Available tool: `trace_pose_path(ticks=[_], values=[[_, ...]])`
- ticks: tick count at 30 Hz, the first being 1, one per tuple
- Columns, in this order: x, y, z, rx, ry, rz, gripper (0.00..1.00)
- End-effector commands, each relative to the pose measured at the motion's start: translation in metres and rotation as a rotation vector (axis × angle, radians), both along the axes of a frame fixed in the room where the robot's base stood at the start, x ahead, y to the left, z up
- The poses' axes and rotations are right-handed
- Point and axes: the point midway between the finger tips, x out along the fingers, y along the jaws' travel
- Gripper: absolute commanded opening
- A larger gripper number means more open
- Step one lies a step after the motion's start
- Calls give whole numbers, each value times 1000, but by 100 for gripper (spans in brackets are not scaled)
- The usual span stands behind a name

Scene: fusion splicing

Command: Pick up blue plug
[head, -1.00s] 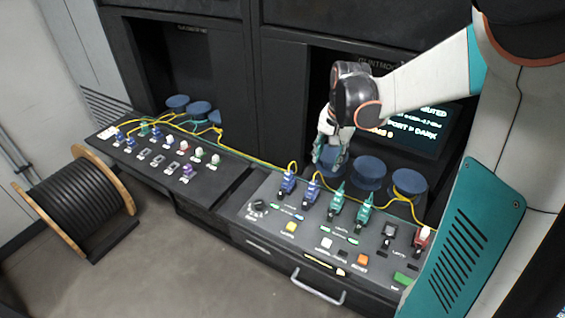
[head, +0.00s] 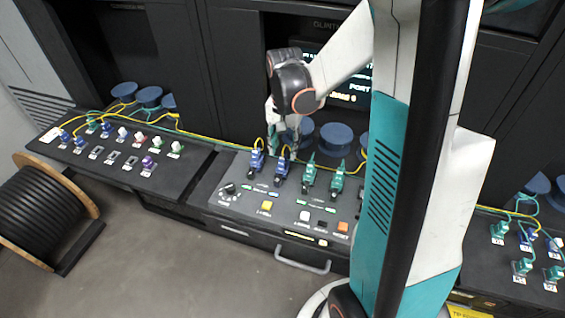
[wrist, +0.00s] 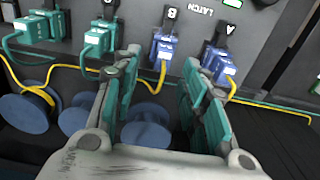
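Two blue plugs with yellow cables stand in the middle console: the left one (head: 257,160) and the right one (head: 282,164). In the wrist view, one blue plug (wrist: 163,48) by label B shows in the gap between my fingertips, beyond them. The other blue plug (wrist: 223,66), by label A, is partly behind the right finger. My gripper (wrist: 160,68) is open and empty. In the head view my gripper (head: 284,138) is just behind and above the blue plugs, partly hidden by my wrist. Whether a finger touches a plug cannot be told.
Two green plugs (head: 309,176) (head: 337,179) stand right of the blue ones. Blue spools (head: 336,138) sit behind the console. A left panel (head: 110,190) and a right panel carry more plugs, including blue ones (head: 79,143) (head: 527,236). A cable reel (head: 45,210) stands at left.

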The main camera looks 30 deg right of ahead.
Motion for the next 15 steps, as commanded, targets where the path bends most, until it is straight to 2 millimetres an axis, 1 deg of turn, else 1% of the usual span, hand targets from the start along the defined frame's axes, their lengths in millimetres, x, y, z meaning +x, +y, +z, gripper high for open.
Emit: trace_pose_path(ticks=[1, 6, 9, 15], values=[[0, 2, -8, 0, 0, 1, 40], [-1, 7, -33, 0, 0, 1, 40], [-1, 6, -43, 0, 0, 0, 40], [-1, 6, -47, 0, 0, 0, 40]])
